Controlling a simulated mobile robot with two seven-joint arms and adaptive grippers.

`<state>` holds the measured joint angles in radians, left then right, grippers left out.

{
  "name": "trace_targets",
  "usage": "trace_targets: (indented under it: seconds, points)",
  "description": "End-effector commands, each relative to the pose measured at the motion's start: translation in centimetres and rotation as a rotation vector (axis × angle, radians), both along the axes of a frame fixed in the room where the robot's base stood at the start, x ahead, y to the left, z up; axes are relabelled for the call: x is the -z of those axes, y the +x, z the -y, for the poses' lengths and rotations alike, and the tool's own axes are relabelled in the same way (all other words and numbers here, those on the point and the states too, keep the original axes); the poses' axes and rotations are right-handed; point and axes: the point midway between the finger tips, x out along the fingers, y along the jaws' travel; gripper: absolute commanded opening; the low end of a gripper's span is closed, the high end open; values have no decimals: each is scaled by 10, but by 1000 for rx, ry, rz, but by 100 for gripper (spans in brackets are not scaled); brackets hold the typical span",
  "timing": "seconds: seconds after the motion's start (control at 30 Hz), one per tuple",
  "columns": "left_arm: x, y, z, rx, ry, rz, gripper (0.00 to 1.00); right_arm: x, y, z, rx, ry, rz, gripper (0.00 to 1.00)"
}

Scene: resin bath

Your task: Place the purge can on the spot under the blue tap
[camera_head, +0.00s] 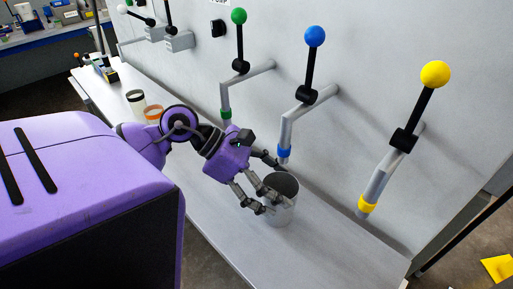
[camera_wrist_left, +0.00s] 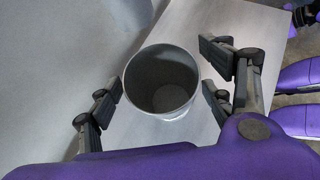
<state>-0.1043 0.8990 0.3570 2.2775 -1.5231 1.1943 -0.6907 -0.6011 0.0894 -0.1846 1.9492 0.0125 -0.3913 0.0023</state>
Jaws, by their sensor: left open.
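The purge can (camera_head: 283,208) is a light grey, open-topped can standing upright on the grey bench. In the left wrist view the can (camera_wrist_left: 161,113) shows its empty, dark inside. My left gripper (camera_head: 262,183) is open, with its fingers on both sides of the can; I cannot tell whether they touch it. The gripper also shows in the left wrist view (camera_wrist_left: 165,92). The blue tap (camera_head: 284,152) has a blue ball on its lever and a blue ring at its spout. The can stands in front of this spout, a little nearer to me. My right gripper is not in view.
A green-ringed tap (camera_head: 226,112) stands to the left and a yellow-ringed tap (camera_head: 367,204) to the right. A dark-banded cup (camera_head: 136,103) and an orange-rimmed cup (camera_head: 153,113) stand farther left on the bench (camera_head: 330,255). The bench right of the can is clear.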

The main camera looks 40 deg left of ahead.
Motion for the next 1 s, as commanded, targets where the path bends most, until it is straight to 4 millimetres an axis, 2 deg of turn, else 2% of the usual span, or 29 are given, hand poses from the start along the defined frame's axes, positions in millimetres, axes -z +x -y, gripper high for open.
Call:
trace_targets:
  seconds: [0.3, 0.5, 1.0]
  points:
    - [-38, -28, -47, -2, 2, -6, 74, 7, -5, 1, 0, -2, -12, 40]
    - [-57, -40, -68, -2, 1, -5, 74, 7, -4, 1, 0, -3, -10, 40]
    - [-64, -45, -74, 1, 1, -3, 74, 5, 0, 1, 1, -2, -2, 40]
